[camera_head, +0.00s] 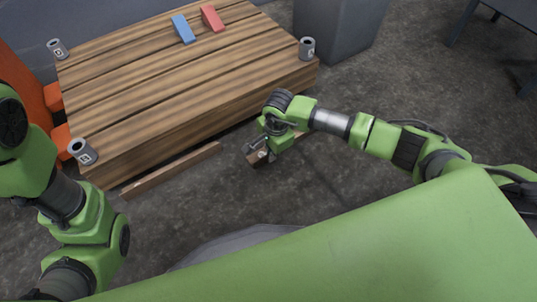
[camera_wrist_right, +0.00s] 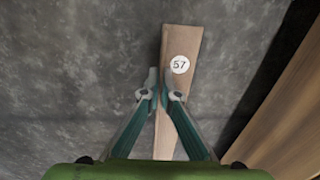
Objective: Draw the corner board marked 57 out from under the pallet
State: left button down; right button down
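The corner board marked 57 (camera_wrist_right: 181,50) is a long wooden strip with a round white label. In the right wrist view it runs away from me, with a strip of bare floor between its visible part and the pallet (camera_wrist_right: 292,115). In the head view it lies in front of the pallet (camera_head: 185,75), mostly hidden by my right gripper (camera_head: 262,155). In the wrist view my right gripper (camera_wrist_right: 161,92) has its fingertips close together on the board's left edge, seemingly pinching it. My left arm shows at the left, but its gripper is out of view.
Another wooden strip (camera_head: 172,171) lies along the pallet's front edge. Grey cylinders (camera_head: 82,151) stand at pallet corners. A blue block (camera_head: 183,29) and a red block (camera_head: 212,19) lie on top. A grey box (camera_head: 340,30) stands behind. Floor to the right is clear.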

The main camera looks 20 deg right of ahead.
jog(key=shift+s, duration=0.25)
jog(key=c, duration=2.2)
grip_release()
jog(key=shift+r, duration=0.1)
jog(key=r, duration=0.4)
jog(key=s+r, duration=0.1)
jog(key=r, duration=0.6)
jog(key=shift+s+d+r, duration=0.15)
jog(key=shift+d+r, duration=0.1)
jog(key=shift+r, duration=0.1)
